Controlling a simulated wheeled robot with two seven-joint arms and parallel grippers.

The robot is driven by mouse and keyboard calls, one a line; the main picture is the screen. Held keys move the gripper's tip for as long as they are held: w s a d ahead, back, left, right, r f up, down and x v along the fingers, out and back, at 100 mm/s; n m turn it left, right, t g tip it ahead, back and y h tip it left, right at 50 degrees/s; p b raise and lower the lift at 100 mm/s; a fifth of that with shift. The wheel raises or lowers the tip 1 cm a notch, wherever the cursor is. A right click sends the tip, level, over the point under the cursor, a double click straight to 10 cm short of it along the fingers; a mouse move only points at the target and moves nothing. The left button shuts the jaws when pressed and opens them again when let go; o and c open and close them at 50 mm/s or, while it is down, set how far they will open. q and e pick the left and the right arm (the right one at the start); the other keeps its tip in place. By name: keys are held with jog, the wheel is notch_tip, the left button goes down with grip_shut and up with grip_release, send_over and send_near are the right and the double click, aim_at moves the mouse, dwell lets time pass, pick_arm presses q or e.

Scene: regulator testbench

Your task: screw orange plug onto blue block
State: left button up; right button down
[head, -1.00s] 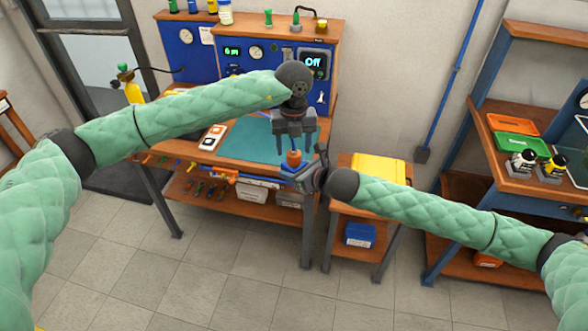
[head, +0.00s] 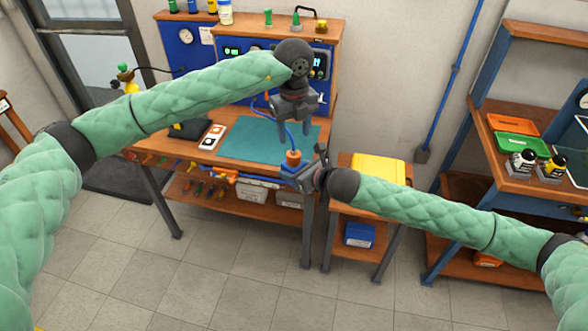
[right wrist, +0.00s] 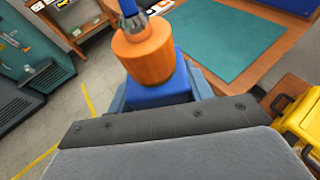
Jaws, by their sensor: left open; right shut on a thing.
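The orange plug (head: 293,157) sits upright on top of the blue block (head: 290,170), touching it. A blue hose rises from the plug's top. In the right wrist view the plug (right wrist: 144,50) stands on the block (right wrist: 160,95); I cannot tell how tightly it is threaded. My right gripper (head: 300,174) is shut on the blue block at the front right corner of the workbench. My left gripper (head: 294,134) is open, pointing down, just above the plug and apart from it.
A teal mat (head: 255,140) covers the workbench middle, with a white and orange device (head: 211,137) left of it. A yellow case (head: 378,168) sits on a side table at right. Gauge panels stand behind.

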aim_at(294, 153)
pick_arm(q)
jog(key=shift+n, duration=0.5)
jog(key=shift+f, duration=0.15)
jog(key=shift+f, duration=3.85)
jog(key=c, duration=1)
jog(key=m, duration=0.6)
jog(key=shift+a, duration=0.1)
